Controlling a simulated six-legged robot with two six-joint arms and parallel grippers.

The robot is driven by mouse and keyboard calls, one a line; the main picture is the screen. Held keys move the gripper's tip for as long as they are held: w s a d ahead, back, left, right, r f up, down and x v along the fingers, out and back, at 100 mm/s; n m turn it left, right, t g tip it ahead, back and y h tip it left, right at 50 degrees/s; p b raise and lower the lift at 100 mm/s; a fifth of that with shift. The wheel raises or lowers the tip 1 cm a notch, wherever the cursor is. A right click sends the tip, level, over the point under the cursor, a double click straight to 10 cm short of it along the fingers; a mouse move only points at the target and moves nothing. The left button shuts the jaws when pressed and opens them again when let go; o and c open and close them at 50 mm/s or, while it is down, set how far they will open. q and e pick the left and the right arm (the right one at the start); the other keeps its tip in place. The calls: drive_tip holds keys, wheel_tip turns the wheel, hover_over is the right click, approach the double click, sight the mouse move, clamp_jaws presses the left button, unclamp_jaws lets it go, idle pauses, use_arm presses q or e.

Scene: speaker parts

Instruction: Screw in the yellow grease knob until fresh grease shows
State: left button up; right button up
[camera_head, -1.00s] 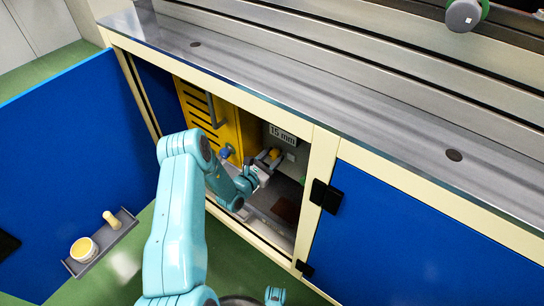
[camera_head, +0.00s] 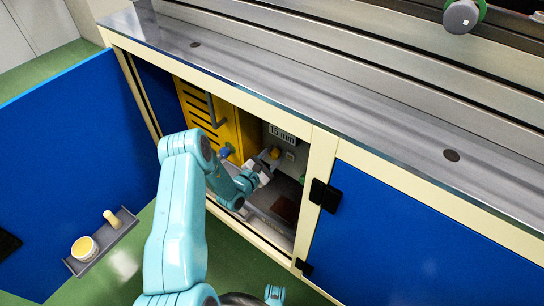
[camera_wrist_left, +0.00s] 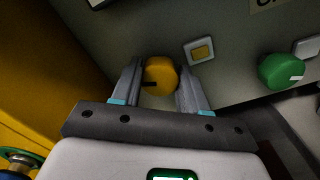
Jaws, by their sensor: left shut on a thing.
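The yellow knob (camera_head: 275,152) sits on the grey back wall inside the open cabinet. In the left wrist view the yellow knob (camera_wrist_left: 160,76) lies between the two fingers and carries a dark mark on its lower left. My left gripper (camera_head: 268,158) is shut on it, one finger on each side; the wrist view shows the fingers (camera_wrist_left: 157,85) close up. A small pale-framed window (camera_wrist_left: 200,51) with a yellow-brown centre is just right of the knob. In the head view this window is tiny.
A green knob (camera_wrist_left: 281,72) with a white mark is to the right on the same wall. A yellow slotted panel (camera_head: 197,106) bounds the opening on the left. The blue door (camera_head: 70,150) stands open, with a shelf holding a tub (camera_head: 84,249) and a brush-like item.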

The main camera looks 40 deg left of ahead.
use_arm(q)
drive_tip(key=o, duration=1.1)
drive_tip(key=shift+c, duration=0.2)
drive_tip(key=s+d+p, duration=0.1)
drive_tip(key=s+p, duration=0.3)
drive_tip(key=s, duration=1.2)
drive_tip(key=shift+s+d, duration=0.15)
drive_tip(key=shift+d, duration=0.25)
